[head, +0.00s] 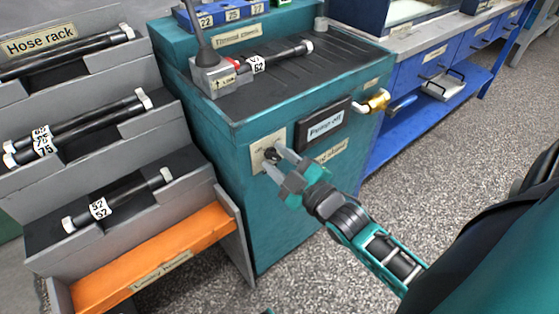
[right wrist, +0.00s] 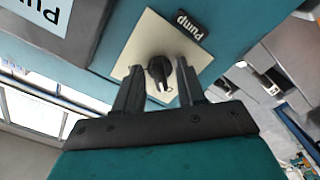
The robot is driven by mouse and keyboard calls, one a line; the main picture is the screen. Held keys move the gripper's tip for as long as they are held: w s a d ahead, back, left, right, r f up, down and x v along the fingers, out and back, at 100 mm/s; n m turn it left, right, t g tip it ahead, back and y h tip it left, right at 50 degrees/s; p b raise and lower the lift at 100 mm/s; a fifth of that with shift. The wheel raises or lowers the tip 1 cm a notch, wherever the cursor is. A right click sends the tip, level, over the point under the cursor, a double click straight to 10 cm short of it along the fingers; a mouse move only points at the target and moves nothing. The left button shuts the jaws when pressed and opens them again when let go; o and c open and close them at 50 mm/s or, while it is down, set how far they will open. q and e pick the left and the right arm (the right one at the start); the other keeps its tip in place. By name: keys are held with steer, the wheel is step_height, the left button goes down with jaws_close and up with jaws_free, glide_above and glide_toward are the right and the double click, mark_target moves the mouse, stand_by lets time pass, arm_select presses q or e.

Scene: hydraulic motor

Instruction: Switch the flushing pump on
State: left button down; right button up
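The pump switch is a black rotary knob (right wrist: 160,72) on a cream plate (right wrist: 135,55) labelled "Pump". In the head view the plate (head: 257,150) is on the front of the teal cabinet (head: 235,205). A dark display (head: 325,124) beside it reads "Pump off". My right gripper (head: 274,163) is at the plate, partly hiding the knob. In the right wrist view my right gripper (right wrist: 160,88) is open, its fingers on either side of the knob with gaps visible. Whether the fingertips touch the plate is unclear. My left gripper is not in view.
A hose rack (head: 85,140) with several labelled hoses stands to the left, with an orange tray (head: 155,255) at its foot. A brass fitting (head: 378,101) sticks out at the cabinet's right. A hose (head: 275,58) lies on the cabinet top. The floor (head: 420,140) is clear.

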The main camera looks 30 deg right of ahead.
steer(key=shift+c, duration=0.3)
jaws_close()
